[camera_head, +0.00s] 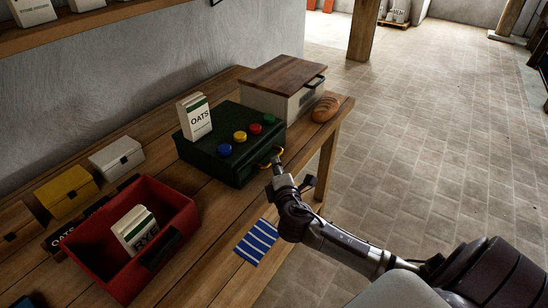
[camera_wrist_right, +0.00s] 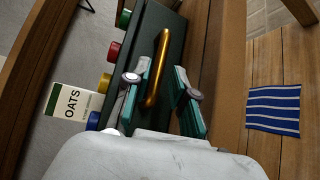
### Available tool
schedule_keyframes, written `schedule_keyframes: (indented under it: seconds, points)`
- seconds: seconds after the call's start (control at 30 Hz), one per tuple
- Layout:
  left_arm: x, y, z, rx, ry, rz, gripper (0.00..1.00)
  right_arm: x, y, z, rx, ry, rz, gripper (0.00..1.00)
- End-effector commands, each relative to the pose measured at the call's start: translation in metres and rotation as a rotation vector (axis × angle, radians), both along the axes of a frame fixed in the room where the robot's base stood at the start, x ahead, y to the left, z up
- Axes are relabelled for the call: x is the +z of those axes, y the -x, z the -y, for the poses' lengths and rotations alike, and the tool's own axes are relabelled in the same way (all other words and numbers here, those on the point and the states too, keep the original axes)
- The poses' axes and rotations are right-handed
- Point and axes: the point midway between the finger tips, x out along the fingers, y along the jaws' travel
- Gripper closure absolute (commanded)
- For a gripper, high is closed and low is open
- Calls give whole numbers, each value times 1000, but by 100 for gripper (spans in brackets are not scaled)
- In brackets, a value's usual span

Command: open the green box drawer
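The dark green box (camera_head: 215,156) stands on the wooden table, with coloured knobs on top and a brass handle (camera_head: 268,157) on its front. I see no gap showing its drawer open. My right gripper (camera_head: 279,166) is at the handle. In the right wrist view my right gripper (camera_wrist_right: 158,88) has its fingers apart, with the brass handle (camera_wrist_right: 158,68) between them, closer to the left finger. I cannot tell whether a finger touches it. My left gripper is not in view.
An oats packet (camera_head: 195,117) stands on the green box. A red bin (camera_head: 100,245) with a rye packet is at left. A wooden-lidded box (camera_head: 283,76) and bread (camera_head: 325,109) are behind. A striped cloth (camera_head: 257,242) lies near the table's front edge. Floor at right is clear.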

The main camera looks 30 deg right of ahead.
Motion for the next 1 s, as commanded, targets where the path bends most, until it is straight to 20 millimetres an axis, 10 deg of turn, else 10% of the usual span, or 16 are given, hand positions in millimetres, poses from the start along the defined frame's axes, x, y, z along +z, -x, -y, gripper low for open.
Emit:
schedule_keyframes:
  seconds: [0.3, 0.67, 0.83, 1.0]
  points:
    - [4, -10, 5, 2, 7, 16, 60, -7, -40, 16, 2, -2, -1, 75]
    - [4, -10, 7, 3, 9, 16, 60, -8, -44, 18, 2, -3, 0, 75]
    - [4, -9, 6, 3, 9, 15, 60, -8, -44, 18, 2, -3, 0, 100]
    - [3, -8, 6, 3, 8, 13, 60, -8, -44, 18, 0, -3, -1, 100]
